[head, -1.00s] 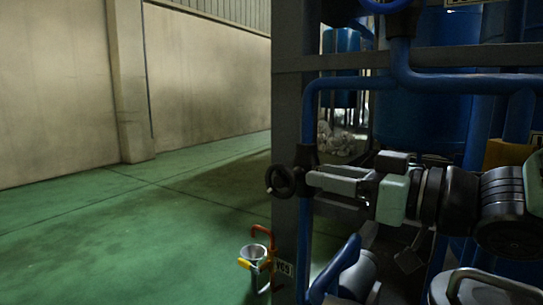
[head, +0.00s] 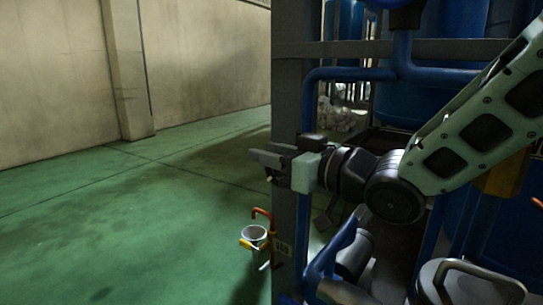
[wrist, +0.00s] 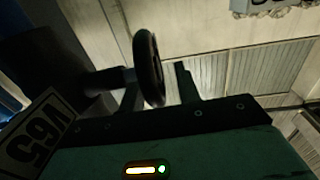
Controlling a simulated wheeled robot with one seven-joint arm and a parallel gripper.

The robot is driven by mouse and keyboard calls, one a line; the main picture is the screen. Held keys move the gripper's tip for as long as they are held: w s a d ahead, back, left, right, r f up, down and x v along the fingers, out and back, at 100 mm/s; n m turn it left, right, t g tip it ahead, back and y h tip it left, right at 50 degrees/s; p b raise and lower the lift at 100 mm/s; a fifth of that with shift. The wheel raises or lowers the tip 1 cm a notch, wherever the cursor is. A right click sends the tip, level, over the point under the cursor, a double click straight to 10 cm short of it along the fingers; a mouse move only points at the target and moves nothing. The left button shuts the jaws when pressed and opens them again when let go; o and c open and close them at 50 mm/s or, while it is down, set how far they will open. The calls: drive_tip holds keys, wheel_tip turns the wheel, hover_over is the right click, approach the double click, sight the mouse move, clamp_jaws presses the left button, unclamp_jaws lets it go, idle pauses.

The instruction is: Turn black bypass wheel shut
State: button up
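The black bypass wheel (wrist: 150,68) shows nearly edge-on in the wrist view, its stem running left into a dark valve body. My gripper (wrist: 160,85) is open, with one finger on each side of the wheel's lower rim. A clear gap shows between the wheel and the right finger; the left finger is close to the wheel, and I cannot tell whether it touches. In the head view my gripper (head: 266,160) points left in front of the grey post and hides the wheel.
A grey post (head: 288,90) and blue pipe (head: 350,73) stand beside my arm. An orange-handled fitting (head: 262,215) and a pale funnel-like cup (head: 254,233) are low at the post. Green floor (head: 120,220) at left is clear.

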clamp_jaws()
drive_tip(key=shift+f+b, duration=0.1)
drive_tip(key=shift+b, duration=0.3)
